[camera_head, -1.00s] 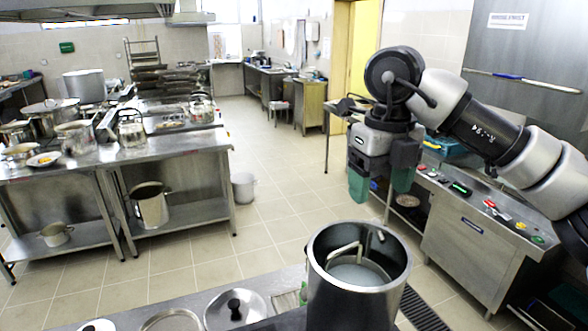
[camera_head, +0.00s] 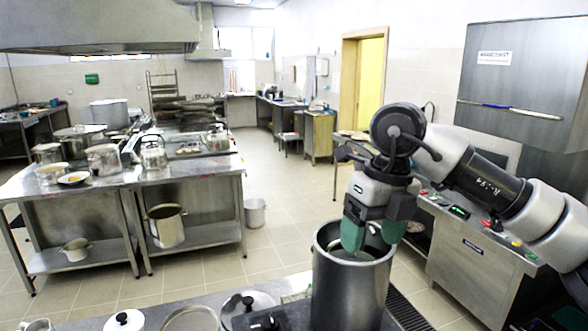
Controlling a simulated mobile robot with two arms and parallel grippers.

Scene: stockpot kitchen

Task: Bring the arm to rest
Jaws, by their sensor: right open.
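My right gripper (camera_head: 371,238) has two green fingers, spread apart with nothing visible between them. It points down and overlaps the opening of a tall steel stockpot (camera_head: 350,292) at the front centre. The left finger appears in front of the pot's inner wall, and the other is near the right rim. I cannot tell whether either touches the pot. My right arm (camera_head: 487,190) reaches in from the right edge. My left gripper is not in view.
Pot lids (camera_head: 124,320) lie on the near counter left of the stockpot. A steel counter (camera_head: 470,247) with coloured buttons stands behind my right arm. A steel worktable (camera_head: 195,167) with pots is at left. The tiled floor (camera_head: 285,190) between is mostly clear.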

